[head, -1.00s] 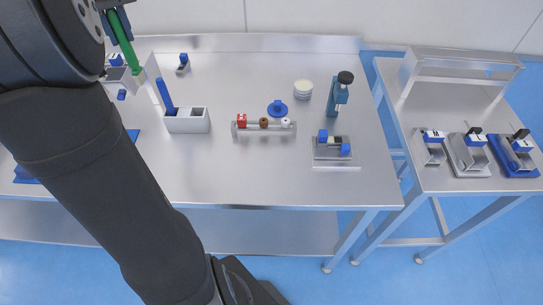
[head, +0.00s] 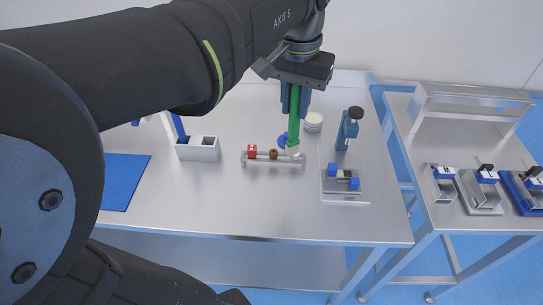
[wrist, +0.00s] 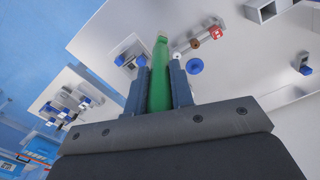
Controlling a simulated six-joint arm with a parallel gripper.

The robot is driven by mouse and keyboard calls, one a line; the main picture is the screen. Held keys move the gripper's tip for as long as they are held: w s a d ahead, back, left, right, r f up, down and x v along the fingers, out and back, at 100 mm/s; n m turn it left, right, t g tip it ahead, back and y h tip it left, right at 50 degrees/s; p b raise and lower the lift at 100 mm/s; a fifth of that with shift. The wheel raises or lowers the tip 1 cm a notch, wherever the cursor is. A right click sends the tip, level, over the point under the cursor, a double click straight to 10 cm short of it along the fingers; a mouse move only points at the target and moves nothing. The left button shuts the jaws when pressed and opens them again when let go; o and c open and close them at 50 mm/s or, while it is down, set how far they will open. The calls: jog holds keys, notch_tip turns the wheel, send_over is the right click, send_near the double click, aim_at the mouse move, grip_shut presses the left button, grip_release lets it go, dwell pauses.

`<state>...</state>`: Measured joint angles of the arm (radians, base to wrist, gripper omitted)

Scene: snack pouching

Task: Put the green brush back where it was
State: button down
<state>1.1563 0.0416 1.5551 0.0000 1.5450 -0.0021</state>
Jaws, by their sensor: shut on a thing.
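My gripper (head: 295,97) is shut on the green brush (head: 294,122) and holds it upright, pale tip down. In the head view the tip overlaps the right end of a small metal rack (head: 270,162); I cannot tell whether they touch. In the wrist view the green brush (wrist: 160,78) lies between the two fingers (wrist: 159,90). A grey holder with two compartments (head: 206,155) stands to the left on the table.
The rack carries a red piece (head: 252,149) and a brown piece (head: 273,154). A blue round piece (head: 283,141) and a stack of pale discs (head: 314,121) lie behind. A blue-handled device (head: 347,130) and a metal fixture (head: 344,188) stand right.

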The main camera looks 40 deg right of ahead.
jog(key=s+a+f+m, duration=0.3)
jog(key=s, duration=0.7)
jog(key=s+a+f+m, duration=0.2)
jog(key=s+f+m, duration=0.1)
jog(key=s, duration=0.7)
jog(key=w+d+f, duration=0.3)
jog(key=w+f, duration=0.8)
jog(key=shift+w+m, duration=0.2)
jog(key=shift+m, duration=0.1)
jog(key=shift+f, duration=0.1)
jog(key=c, duration=1.3)
grip_release()
jog(key=shift+o, duration=0.2)
